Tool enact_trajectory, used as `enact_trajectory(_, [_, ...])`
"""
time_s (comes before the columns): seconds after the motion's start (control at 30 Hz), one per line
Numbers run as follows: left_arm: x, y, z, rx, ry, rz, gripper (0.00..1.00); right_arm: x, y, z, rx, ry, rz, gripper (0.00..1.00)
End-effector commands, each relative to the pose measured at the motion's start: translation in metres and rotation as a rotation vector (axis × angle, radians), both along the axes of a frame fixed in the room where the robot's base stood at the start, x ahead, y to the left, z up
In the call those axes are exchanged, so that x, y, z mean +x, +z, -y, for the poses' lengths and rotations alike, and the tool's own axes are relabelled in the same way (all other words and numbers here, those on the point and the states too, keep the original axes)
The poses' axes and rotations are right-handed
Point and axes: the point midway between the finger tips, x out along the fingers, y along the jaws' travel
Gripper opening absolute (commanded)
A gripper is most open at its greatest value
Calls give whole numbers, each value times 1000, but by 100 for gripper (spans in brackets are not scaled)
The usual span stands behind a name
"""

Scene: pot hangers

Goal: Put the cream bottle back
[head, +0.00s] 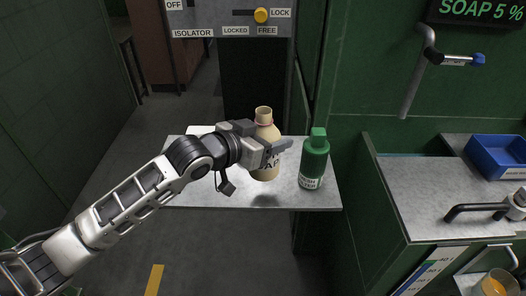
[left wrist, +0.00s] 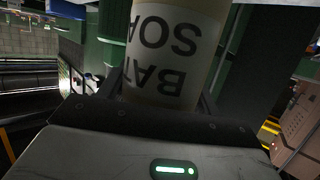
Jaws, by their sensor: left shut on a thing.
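The cream bottle (head: 264,131) is upright, with its open-looking neck at the top and dark lettering on its body. My left gripper (head: 277,149) is shut around its middle and hides part of the label. A shadow lies below the bottle on the grey shelf (head: 230,199), so it seems to be held a little above the surface. In the left wrist view the cream bottle (left wrist: 168,50) fills the space between the fingers, its lettering upside down. The green bottle (head: 313,162) stands on the shelf to the right, close to my fingertips. My right gripper is not in view.
A grey isolator panel (head: 230,20) with a yellow knob is behind the shelf. At right is a grey counter (head: 420,195) with a blue bin (head: 497,155) and a dark tap (head: 475,209). A metal spout (head: 418,75) sticks out from the green wall.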

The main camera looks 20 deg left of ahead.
Motion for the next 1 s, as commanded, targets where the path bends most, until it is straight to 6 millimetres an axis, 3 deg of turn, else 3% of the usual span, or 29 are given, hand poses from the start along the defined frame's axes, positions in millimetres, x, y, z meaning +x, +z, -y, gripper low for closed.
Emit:
enact_trajectory(0.3, [17,-27,-18,0,2,3,29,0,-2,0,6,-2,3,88])
enact_trajectory(0.5, [16,-54,-17,-1,1,3,29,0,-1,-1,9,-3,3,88])
enact_trajectory(0.9, [16,-59,-16,-1,-1,5,29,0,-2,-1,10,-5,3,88])
enact_trajectory(0.93, [16,-60,-16,1,-1,3,69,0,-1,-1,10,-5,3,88])
enact_trajectory(1.0, [16,-60,-16,1,-1,3,85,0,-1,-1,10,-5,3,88])
